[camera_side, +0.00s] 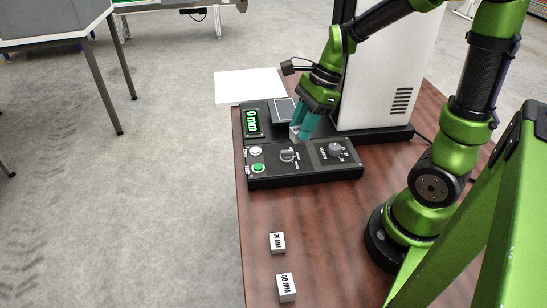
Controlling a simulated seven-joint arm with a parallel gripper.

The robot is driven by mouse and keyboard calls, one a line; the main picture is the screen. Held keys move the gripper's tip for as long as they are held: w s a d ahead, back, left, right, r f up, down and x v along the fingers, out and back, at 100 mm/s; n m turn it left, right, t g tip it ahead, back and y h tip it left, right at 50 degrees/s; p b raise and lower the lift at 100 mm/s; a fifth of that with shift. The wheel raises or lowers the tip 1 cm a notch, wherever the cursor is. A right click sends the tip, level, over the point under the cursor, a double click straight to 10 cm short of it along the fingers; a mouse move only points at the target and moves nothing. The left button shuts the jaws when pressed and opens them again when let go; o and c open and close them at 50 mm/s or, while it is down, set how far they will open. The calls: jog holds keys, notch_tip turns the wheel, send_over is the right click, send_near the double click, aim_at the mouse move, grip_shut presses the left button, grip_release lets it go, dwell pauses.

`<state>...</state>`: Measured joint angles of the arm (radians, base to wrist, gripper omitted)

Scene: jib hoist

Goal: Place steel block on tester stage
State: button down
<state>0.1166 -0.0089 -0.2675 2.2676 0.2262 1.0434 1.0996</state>
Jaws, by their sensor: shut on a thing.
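My gripper (303,133) points down over the tester's black base and is shut on a small grey steel block (296,132), partly covered by the teal fingers. The block is just in front of a square grey plate (284,111) that looks like the tester stage. I cannot tell whether the block touches the surface below it. The tester's green display (251,122) reads 0 mm. Two more blocks stand on the table, one marked 20 MM (277,243) and one marked 40 MM (286,288).
The control panel (310,172) has a white button (255,151), a green button (258,168), a lever (288,156) and a knob (335,150). A tall white housing (385,75) rises behind on the right. The brown table (330,240) is clear right of the loose blocks.

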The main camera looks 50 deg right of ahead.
jog(key=m, duration=0.1)
jog(key=d+m, duration=0.1)
jog(key=shift+w+f+m+t+h, duration=0.1)
jog(key=shift+w+m+t+h, duration=0.2)
jog(key=shift+m+t, duration=0.1)
jog(key=w+d, duration=1.2)
jog(key=d, duration=0.1)
jog(key=shift+w, duration=0.3)
jog(key=shift+a+f, duration=0.1)
jog(key=shift+f, duration=1.65)
jog(key=shift+f, duration=0.1)
jog(key=c, duration=0.8)
grip_release()
